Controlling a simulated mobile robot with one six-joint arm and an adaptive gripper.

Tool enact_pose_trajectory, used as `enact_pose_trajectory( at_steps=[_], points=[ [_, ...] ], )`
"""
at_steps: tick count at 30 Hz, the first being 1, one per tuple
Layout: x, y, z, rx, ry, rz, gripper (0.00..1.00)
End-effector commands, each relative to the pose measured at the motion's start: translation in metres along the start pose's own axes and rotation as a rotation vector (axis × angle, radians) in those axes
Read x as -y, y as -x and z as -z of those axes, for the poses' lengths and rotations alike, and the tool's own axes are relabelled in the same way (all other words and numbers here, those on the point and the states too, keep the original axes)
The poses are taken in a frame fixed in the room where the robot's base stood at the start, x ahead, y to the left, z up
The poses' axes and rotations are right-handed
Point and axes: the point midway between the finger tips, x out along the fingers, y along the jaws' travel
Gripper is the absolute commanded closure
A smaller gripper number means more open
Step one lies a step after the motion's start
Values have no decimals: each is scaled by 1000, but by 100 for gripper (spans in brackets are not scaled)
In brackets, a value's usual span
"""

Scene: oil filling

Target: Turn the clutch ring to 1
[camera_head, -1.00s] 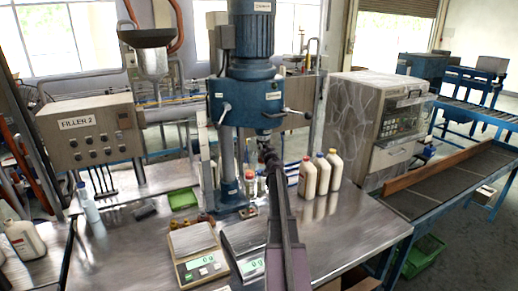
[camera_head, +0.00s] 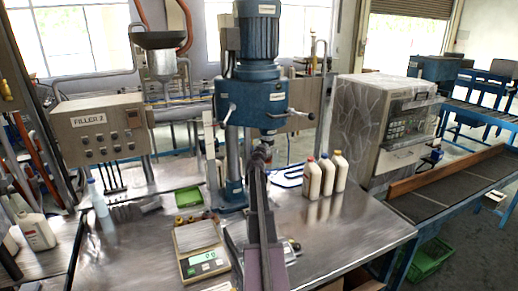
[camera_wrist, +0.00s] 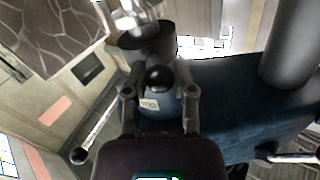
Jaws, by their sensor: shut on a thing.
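The blue drill-like machine head (camera_head: 250,97) stands on a column at the back of the bench, with a short spindle part under it. My gripper (camera_head: 263,150) reaches up to that lower part from the front. In the wrist view my gripper's two fingers (camera_wrist: 159,96) stand either side of a blue rounded part (camera_wrist: 158,108) with a small pale label, and are shut on it. This seems to be the clutch ring; its label cannot be read. A black ball (camera_wrist: 158,79) and a dark grey cylinder (camera_wrist: 150,42) lie just beyond it. My gripper hides part of the ring.
Lever handles (camera_head: 298,114) stick out from the machine head. White bottles (camera_head: 327,176) stand right of my arm. A digital scale (camera_head: 200,250) is at the front left, a green tray (camera_head: 188,196) behind it. The bench right of the bottles is clear.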

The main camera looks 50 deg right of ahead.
Motion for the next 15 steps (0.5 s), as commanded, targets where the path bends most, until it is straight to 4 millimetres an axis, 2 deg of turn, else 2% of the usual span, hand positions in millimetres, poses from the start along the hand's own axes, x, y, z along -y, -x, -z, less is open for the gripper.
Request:
enact_pose_trajectory(
  at_steps=[13,14,15],
  points=[
    [-11,-6,2,-2,0,-11,100],
    [-12,-6,2,-2,1,-12,63],
    [-12,-6,3,-3,1,-13,52]
  ],
)
